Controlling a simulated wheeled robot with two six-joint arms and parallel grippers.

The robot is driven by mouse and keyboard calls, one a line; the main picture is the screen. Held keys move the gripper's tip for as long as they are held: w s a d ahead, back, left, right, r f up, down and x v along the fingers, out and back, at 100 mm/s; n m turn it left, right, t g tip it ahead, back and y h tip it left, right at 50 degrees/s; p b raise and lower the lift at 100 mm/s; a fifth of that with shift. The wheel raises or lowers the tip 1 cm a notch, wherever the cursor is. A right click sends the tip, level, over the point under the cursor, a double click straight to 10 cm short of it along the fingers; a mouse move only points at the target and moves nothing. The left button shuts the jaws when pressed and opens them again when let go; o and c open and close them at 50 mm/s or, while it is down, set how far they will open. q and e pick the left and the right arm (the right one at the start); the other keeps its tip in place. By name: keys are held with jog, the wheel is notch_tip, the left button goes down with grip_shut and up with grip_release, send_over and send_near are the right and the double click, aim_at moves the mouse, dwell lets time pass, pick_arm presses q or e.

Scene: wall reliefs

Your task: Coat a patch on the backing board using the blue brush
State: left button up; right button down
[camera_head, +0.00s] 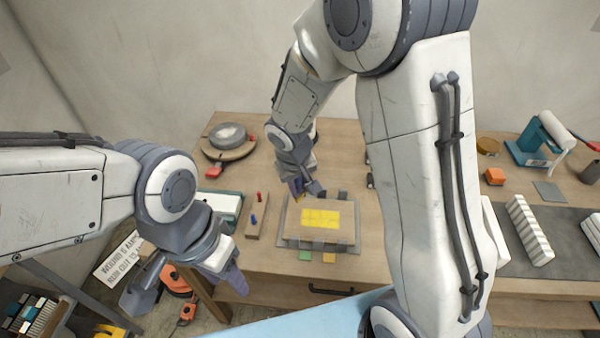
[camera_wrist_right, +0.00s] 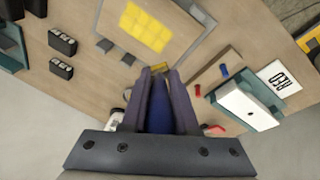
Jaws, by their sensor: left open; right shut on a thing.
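The backing board (camera_head: 294,226) lies on the table, a wooden panel with a grey surround. A yellow gridded area (camera_head: 320,218) covers its middle, and it also shows in the right wrist view (camera_wrist_right: 147,27). My right gripper (camera_head: 305,190) is just above the board's far left side. It is shut on the blue brush (camera_wrist_right: 159,105), whose handle lies between the fingers. A small yellow piece (camera_wrist_right: 133,70) shows beyond the fingertips, perhaps the brush tip. Whether it touches anything is unclear. My left gripper (camera_head: 188,292) is open and empty, low in front of the table's left end.
A wooden block (camera_head: 255,228) with a red and a blue peg stands left of the board. A white and teal box (camera_head: 226,207) is beside it. Green and yellow squares (camera_head: 304,256) lie at the board's front edge. Black clips (camera_wrist_right: 62,41) sit nearby.

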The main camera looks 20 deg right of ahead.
jog(key=shift+r+p, duration=0.8)
jog(key=shift+r, duration=0.5)
jog(key=shift+f, duration=0.1)
